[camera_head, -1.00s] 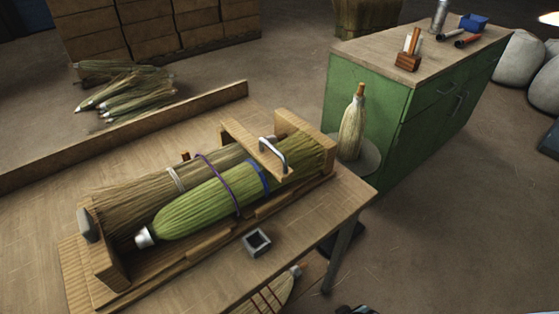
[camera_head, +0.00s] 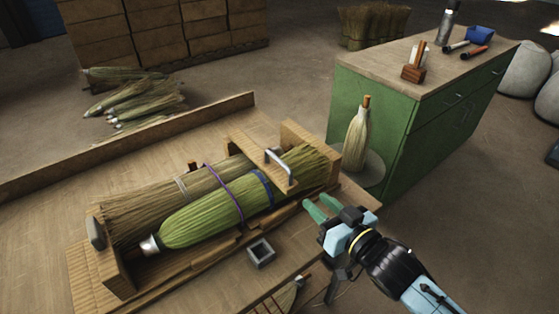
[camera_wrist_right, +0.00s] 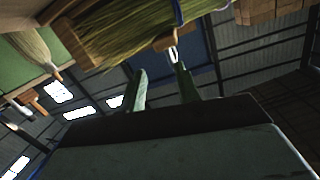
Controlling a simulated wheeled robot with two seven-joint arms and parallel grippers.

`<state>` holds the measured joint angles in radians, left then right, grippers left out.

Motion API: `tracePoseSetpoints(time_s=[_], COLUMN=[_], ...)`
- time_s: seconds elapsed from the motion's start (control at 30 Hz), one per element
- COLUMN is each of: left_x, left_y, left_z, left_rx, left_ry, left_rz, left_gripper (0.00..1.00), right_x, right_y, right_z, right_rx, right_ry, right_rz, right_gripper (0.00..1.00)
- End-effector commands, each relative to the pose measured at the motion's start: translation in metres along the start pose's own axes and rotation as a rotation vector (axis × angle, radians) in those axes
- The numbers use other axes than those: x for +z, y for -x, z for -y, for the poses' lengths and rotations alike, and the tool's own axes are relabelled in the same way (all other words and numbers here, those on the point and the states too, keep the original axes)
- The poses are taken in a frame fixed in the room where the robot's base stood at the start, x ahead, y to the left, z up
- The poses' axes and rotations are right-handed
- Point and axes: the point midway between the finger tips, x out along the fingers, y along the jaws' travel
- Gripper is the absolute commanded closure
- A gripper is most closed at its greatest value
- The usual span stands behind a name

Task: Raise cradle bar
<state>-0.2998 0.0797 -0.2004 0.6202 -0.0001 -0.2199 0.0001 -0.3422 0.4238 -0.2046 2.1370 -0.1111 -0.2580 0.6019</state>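The cradle bar (camera_head: 257,158) is a wooden plank lying across the broom bundles in the wooden cradle (camera_head: 118,277), with a metal handle (camera_head: 280,164) on top near its right end. A green bundle (camera_head: 205,215) and a browner bundle (camera_head: 150,203) lie under it. My right gripper (camera_head: 318,208) is to the right of and nearer than the handle, apart from it. Its green fingers are spread and empty. In the right wrist view the fingers (camera_wrist_right: 160,88) point toward the bright handle (camera_wrist_right: 173,55), with a gap between them. My left gripper does not show.
A small square metal holder (camera_head: 261,254) sits on the table (camera_head: 215,284) in front of the cradle. A green cabinet (camera_head: 400,125) stands to the right, with a small broom (camera_head: 356,138) beside it. Bundles (camera_head: 130,100) lie behind the table.

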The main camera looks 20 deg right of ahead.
Motion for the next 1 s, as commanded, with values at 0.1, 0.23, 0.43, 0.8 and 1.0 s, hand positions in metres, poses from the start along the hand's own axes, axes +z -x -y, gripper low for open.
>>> tracePoseSetpoints(time_s=[0.1,0.23,0.43,0.8,1.0], left_x=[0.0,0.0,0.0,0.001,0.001], left_y=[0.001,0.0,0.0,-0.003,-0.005], left_z=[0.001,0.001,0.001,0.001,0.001], left_rx=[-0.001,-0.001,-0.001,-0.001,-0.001], left_ry=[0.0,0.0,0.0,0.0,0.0], left_rz=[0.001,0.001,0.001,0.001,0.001], left_gripper=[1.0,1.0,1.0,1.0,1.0], right_x=[-0.02,-0.028,-0.031,-0.036,-0.039], right_y=[-0.001,-0.006,-0.029,-0.094,-0.121], right_z=[0.009,0.012,0.014,0.019,0.022], right_rx=[-0.065,-0.089,-0.089,-0.087,-0.087], right_ry=[-0.013,-0.021,-0.02,-0.02,-0.02], right_rz=[-0.078,-0.107,-0.108,-0.106,-0.104], right_gripper=[0.67,0.67,0.67,0.67,0.67])
